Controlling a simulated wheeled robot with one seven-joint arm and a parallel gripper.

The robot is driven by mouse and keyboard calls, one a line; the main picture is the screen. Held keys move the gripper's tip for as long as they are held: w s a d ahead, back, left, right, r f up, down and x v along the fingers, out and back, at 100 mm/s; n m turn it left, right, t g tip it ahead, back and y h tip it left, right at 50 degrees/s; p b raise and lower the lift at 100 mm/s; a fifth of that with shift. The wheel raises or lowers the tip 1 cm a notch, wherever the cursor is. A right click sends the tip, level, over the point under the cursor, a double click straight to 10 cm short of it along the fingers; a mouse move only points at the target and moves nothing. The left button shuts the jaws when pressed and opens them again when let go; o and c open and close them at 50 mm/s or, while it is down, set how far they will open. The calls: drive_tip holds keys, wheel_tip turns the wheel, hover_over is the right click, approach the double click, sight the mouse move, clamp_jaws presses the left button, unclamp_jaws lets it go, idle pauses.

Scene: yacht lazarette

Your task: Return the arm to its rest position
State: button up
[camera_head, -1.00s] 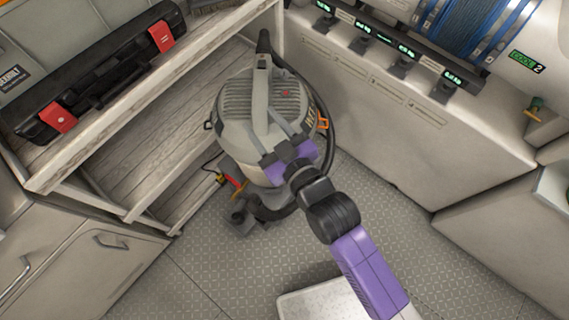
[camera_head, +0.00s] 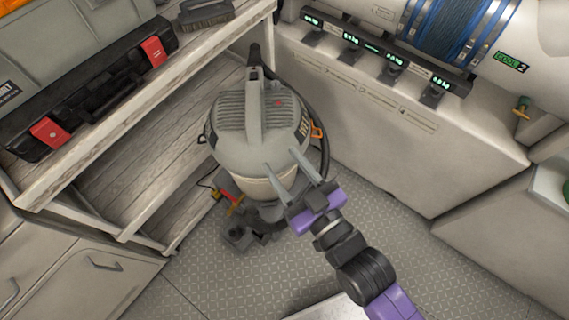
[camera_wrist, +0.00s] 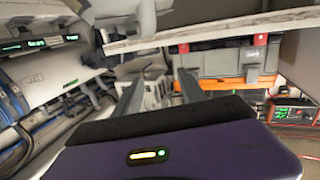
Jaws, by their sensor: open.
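My gripper (camera_head: 292,172) is in front of the grey vacuum cleaner (camera_head: 256,120) in the head view. Its two grey fingers are spread apart with nothing between them. They overlap the vacuum's lower right side in the picture; I cannot tell whether they touch it. My purple and black arm (camera_head: 366,275) reaches up from the bottom right. In the wrist view my gripper (camera_wrist: 156,80) shows two parted fingers, with a shelf and a case beyond.
A wooden shelf unit (camera_head: 150,150) at left holds a grey case with red latches (camera_head: 153,50) and a brush (camera_head: 205,12). A white wall bench (camera_head: 400,140) stands at right, with a blue rope drum (camera_head: 450,30) above. Patterned floor (camera_head: 385,215) is clear right of the vacuum.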

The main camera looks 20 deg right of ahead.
idle(0.3)
drive_tip(key=s+d+r+m+g+h, duration=0.1)
drive_tip(key=s+d, duration=0.3)
drive_tip(key=s, duration=0.7)
drive_tip(key=s+d+r+m+g+h, duration=0.1)
drive_tip(key=s+d, duration=0.4)
drive_tip(key=s, duration=0.6)
drive_tip(key=shift+s+r+m+h, duration=0.15)
drive_tip(key=shift+r+m+h, duration=0.15)
drive_tip(key=shift+h, duration=0.4)
drive_tip(key=shift+d, duration=0.1)
